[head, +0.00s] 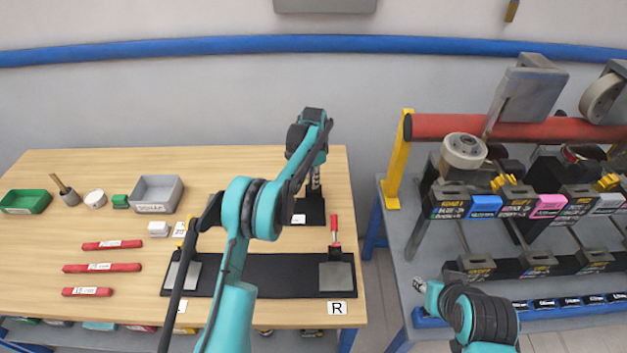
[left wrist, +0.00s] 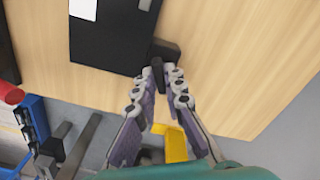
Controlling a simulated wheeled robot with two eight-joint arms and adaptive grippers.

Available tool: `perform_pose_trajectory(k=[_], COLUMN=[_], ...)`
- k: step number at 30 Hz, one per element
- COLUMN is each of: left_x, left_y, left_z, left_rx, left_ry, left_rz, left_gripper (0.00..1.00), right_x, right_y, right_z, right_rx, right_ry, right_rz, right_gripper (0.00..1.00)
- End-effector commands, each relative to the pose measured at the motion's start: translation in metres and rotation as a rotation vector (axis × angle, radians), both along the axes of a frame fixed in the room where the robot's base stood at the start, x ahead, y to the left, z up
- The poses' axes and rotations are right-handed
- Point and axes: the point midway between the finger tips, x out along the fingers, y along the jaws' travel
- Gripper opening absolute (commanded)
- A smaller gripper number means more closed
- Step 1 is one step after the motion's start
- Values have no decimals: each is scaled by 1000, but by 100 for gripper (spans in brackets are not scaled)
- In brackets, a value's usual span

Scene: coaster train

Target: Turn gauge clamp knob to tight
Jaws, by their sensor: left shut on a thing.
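My left gripper (head: 315,186) reaches down over the back right of the wooden table, at the black gauge base (head: 312,211). In the left wrist view its fingertips (left wrist: 164,68) are shut on the dark clamp knob (left wrist: 158,74), at the end of a dark block beside the black base plate (left wrist: 112,32). The fingers hide much of the knob, and I cannot read its turn position. In the head view the knob is hidden by the gripper. My right gripper (head: 419,285) is low at the grey rack's front edge; its jaws are too small to judge.
A long black mat (head: 260,275) with grey end plates lies in front, with a red-handled tool (head: 335,232) at its right end. Red bars (head: 102,268), a grey bin (head: 157,193) and a green bin (head: 26,202) are at left. A yellow post (head: 393,165) stands right, past a gap.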

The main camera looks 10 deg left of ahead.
Motion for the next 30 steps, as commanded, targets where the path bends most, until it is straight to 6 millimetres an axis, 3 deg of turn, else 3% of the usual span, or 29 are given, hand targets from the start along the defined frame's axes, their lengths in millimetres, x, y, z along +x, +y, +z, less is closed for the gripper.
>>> perform_pose_trajectory(k=[11, 12, 14, 23, 26, 30], left_x=[1, 1, 1, 0, 0, 0], left_y=[0, 0, 0, 0, 0, 0], left_z=[1, 1, 1, 1, 9, 33], left_rx=[0, 0, 0, 0, 0, 0], left_ry=[-3, -3, -3, -1, -1, -1], left_rz=[-2, -2, -2, -2, -2, -2], left_gripper=[0, 21, 31, 31, 31, 31], right_x=[0, 0, 0, 0, 0, 0], right_y=[0, 0, 0, 0, 0, 0], right_z=[0, 0, 0, 0, 0, 0], right_rx=[0, 0, 0, 0, 0, 0], right_ry=[0, 0, 0, 0, 0, 0], right_rz=[0, 0, 0, 0, 0, 0], right_gripper=[34, 34, 34, 34, 34, 34])
